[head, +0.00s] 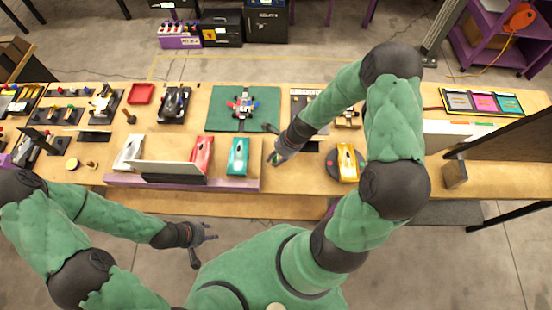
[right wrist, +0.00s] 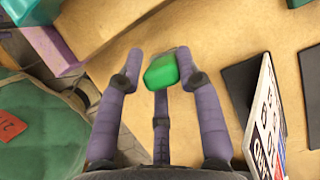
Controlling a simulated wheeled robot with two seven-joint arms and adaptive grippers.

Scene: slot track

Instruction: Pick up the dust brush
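A small bright green piece (right wrist: 162,72), possibly part of the dust brush, is between the fingertips of my right gripper (right wrist: 159,72) in the right wrist view. It seems to touch the right finger, with a narrow gap at the left one. Its full shape is not clear. In the head view the green piece (head: 275,158) is tiny, at the tip of my right gripper (head: 272,149), low over the front of the workbench (head: 300,178). My left gripper (head: 206,238) is empty with spread fingers, in front of the bench.
A purple-edged stand (head: 185,183) with white, red and teal car bodies is left of my right gripper. A yellow car (head: 347,163) on a dark round base is to its right. A green mat (head: 222,118) with a small car lies behind. A sign card (right wrist: 266,120) shows at the wrist view's right.

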